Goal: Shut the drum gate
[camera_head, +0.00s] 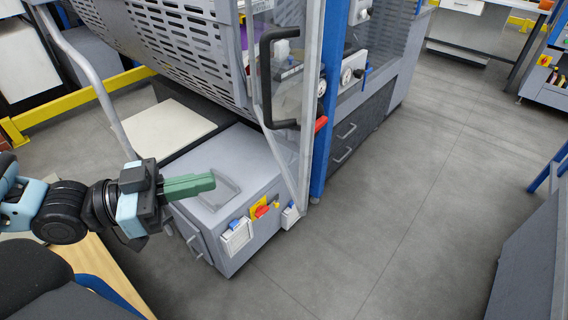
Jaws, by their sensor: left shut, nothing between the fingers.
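A clear panel in a grey frame (310,90) with a black bar handle (266,85) stands upright at the top middle; it looks like the drum gate. I cannot tell for sure how far open it is. Behind and left of it is a grey slotted drum (175,38). My left gripper (205,184) has green fingers, shut and empty. It points right, over the top of a grey cabinet, below and left of the handle and apart from it. My right gripper is not in view.
The low grey cabinet (230,258) carries a red-and-yellow switch (261,211). A blue post (333,100) stands right of the panel. A yellow rail (70,106) runs at the left. The grey floor (400,220) at right is clear.

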